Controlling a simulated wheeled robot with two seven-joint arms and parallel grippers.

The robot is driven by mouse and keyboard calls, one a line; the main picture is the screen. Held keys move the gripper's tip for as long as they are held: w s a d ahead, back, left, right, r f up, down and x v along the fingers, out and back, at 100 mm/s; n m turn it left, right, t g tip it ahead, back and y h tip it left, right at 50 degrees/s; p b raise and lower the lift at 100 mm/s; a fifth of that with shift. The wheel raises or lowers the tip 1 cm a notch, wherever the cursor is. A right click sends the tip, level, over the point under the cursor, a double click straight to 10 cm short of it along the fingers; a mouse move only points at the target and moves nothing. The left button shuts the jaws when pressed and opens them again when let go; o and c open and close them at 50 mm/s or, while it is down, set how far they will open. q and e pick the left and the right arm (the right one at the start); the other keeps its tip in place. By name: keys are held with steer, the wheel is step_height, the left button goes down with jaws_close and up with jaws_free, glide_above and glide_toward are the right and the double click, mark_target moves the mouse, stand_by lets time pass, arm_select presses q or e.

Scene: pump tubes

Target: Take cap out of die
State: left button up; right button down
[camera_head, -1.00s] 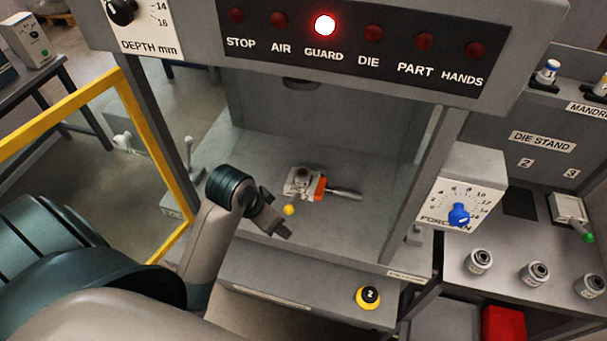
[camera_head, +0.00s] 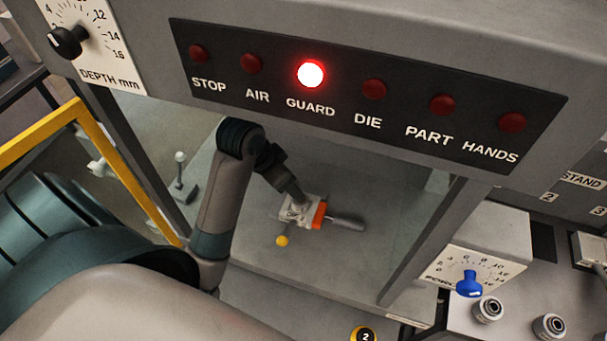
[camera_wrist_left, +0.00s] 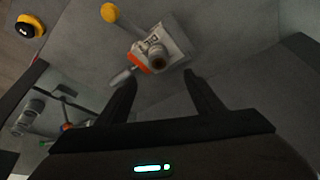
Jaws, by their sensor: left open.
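The die (camera_head: 292,216) is a light metal block with an orange part and a grey handle, lying on the press bed. It also shows in the left wrist view (camera_wrist_left: 176,38), ahead of the fingertips. A round greyish piece (camera_wrist_left: 155,55), seemingly the cap, sits in the die; in the head view my gripper largely hides it. My left gripper (camera_head: 298,194) reaches into the press from the left, just over the die. In the left wrist view its two fingers (camera_wrist_left: 158,80) are apart with nothing between them. My right gripper is not in view.
The press front panel (camera_head: 370,90) hangs above, with the GUARD lamp (camera_head: 311,74) lit. A yellow guard frame (camera_head: 40,130) stands at the left, and a grey post (camera_head: 428,245) at the right. A yellow ball knob (camera_head: 282,241) is beside the die.

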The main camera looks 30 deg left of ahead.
arm_select(q)
steer(key=b, duration=0.2)
glide_above(295, 203)
step_height(295, 203, down, 5)
steer(key=shift+a+f, duration=0.15)
steer(key=shift+f, duration=0.4)
stand_by(0.4)
steer(key=shift+w, duration=0.1)
